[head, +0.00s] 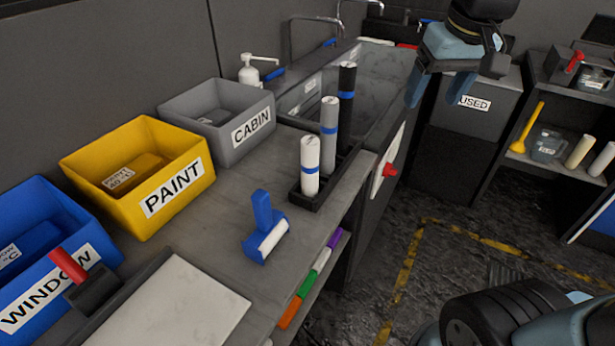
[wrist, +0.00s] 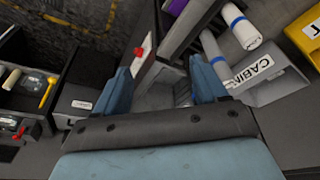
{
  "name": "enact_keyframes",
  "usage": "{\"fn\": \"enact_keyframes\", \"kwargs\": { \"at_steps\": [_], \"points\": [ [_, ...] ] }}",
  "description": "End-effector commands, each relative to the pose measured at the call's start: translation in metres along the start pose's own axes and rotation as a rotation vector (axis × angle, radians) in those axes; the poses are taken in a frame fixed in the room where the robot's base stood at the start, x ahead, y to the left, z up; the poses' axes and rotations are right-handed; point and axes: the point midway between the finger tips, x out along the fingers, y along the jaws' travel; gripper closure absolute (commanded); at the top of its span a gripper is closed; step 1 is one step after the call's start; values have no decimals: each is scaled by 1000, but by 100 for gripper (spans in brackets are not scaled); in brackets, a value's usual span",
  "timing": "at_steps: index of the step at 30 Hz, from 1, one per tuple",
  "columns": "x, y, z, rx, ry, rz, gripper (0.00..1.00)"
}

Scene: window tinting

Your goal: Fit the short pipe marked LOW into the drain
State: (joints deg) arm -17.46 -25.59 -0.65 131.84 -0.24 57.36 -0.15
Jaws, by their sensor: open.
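My gripper (head: 440,90) is open and empty, fingers pointing down, beside the right edge of the sink (head: 395,70) and above the floor. In the wrist view its two blue fingers (wrist: 163,88) stand apart with nothing between them. The sink is a grey basin at the back of the bench; I cannot make out its drain opening. No pipe readably marked LOW shows. Two short pale cylinders, one beige (head: 578,152) and one whitish (head: 602,159), stand on the right shelf; I cannot tell whether either is the pipe.
Blue WINDOW, yellow PAINT (head: 181,197) and grey CABIN (head: 226,129) bins line the bench. A black rack (head: 308,202) holds white, grey and black rolls. A white panel with a red knob (head: 390,170) is on the sink's front. A USED bin (head: 471,122) stands behind my gripper.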

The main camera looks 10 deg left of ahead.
Motion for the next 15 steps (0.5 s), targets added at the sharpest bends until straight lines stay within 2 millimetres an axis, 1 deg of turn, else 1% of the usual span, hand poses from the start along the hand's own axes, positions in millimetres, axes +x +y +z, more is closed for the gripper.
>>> {"fn": "enact_keyframes", "kwargs": {
  "at_steps": [1,5,6,8,9,12,15],
  "points": [
    [6,-16,-12,-43,-30,-12,28],
    [19,-56,-38,-140,-100,-33,28],
    [24,-70,-45,-170,-121,-39,28],
    [31,-90,-54,-214,-151,-46,28],
    [36,-104,-58,-243,-171,-49,28],
    [47,-136,-67,-307,-213,-55,28],
    [56,-162,-72,-356,-247,-58,28]
  ]
}}
